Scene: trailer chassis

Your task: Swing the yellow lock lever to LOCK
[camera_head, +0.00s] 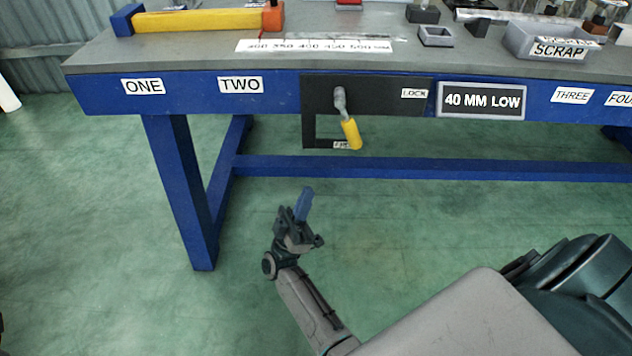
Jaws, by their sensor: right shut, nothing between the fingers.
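The lock lever is mounted on a black plate (378,88) on the front of the blue bench. Its grey arm (340,100) leads down to a yellow handle (351,134), which points down and slightly right, over a partly hidden label that seems to read FREE (341,145). The LOCK label (413,94) is at the plate's upper right. My right gripper (304,204) is shut and empty, with blue fingers pointing up. In the picture it is below and left of the yellow handle, apart from it. My left gripper is not in view.
The grey bench top (200,54) carries a yellow bar (200,20), a SCRAP bin (555,40) and small parts. A 40 MM LOW sign (482,100) sits right of the lever plate. A blue crossbar (450,170) runs below. Green floor around my gripper is clear.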

